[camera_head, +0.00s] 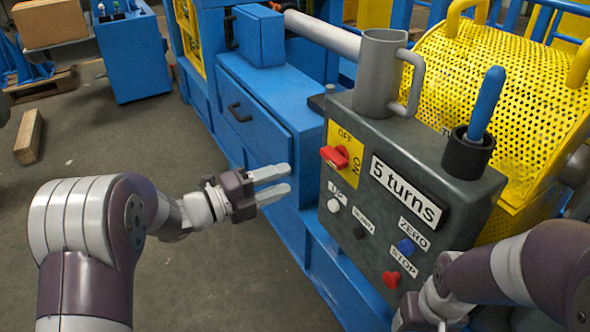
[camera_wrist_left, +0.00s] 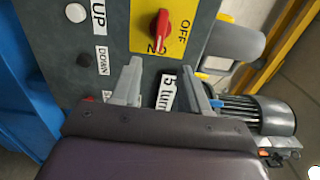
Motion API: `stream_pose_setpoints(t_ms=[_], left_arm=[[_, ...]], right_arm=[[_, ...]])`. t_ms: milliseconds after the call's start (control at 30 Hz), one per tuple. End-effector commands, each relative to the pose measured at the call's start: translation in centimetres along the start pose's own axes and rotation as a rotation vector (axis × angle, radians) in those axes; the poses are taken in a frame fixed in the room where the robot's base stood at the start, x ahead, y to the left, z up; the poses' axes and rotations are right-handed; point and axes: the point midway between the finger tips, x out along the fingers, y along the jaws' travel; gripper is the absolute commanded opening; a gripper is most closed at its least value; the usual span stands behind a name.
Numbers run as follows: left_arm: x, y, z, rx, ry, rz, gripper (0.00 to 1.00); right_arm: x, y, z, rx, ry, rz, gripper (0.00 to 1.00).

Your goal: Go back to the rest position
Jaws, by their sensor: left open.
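My left gripper (camera_head: 270,182) is open and empty in the head view. Its two grey fingers point right toward the dark control box (camera_head: 310,160), in the air left of it and apart from it. In the left wrist view the open fingers (camera_wrist_left: 168,88) stand in front of the box face, with a gap between them. My right arm comes in at the lower right of the head view. Only its wrist and part of the gripper body show beside the box's lower edge; its fingers are hidden or out of frame.
The box carries a red switch (camera_head: 335,157), a "5 turns" plate (camera_head: 406,192), and several buttons. A grey mug (camera_head: 378,75) and a dark cup (camera_head: 467,155) with a blue-handled tool (camera_head: 486,105) stand on top. A yellow perforated guard (camera_head: 500,80) is behind. Open floor (camera_head: 215,280) lies left.

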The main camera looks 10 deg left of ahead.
Motion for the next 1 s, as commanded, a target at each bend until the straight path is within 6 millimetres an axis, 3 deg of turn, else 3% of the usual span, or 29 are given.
stream_pose_setpoints(t_ms=[467,567,633,700,767,833,900,1000], left_arm=[[-0.1,0.6,0.4,-0.053,-0.020,0.026,0.45],[-1.2,4.2,3.8,-0.277,-0.244,0.153,0.45],[-4.2,7.6,6.9,-0.554,-0.550,0.251,0.45],[-8.5,10.8,7.5,-0.858,-0.875,0.323,0.45],[-12.0,13.0,6.1,-1.098,-1.120,0.361,0.45],[-15.4,14.7,2.8,-1.342,-1.364,0.394,0.45],[-17.7,15.6,-1.1,-1.533,-1.550,0.423,0.45],[-19.6,15.8,-6.7,-1.750,-1.749,0.469,0.45]], right_arm=[[0.0,0.0,0.0,0.000,0.000,0.000,0.69],[0.0,0.0,0.0,0.000,0.000,0.000,0.69],[0.0,0.0,0.0,0.000,0.000,0.000,0.69],[0.0,0.0,0.0,0.000,0.000,0.000,0.69],[0.0,0.0,0.0,0.000,0.000,0.000,0.69],[0.0,0.0,0.0,0.000,0.000,0.000,0.69],[0.0,0.0,0.0,0.000,0.000,0.000,0.69],[0.0,0.0,0.0,0.000,0.000,0.000,0.69]])
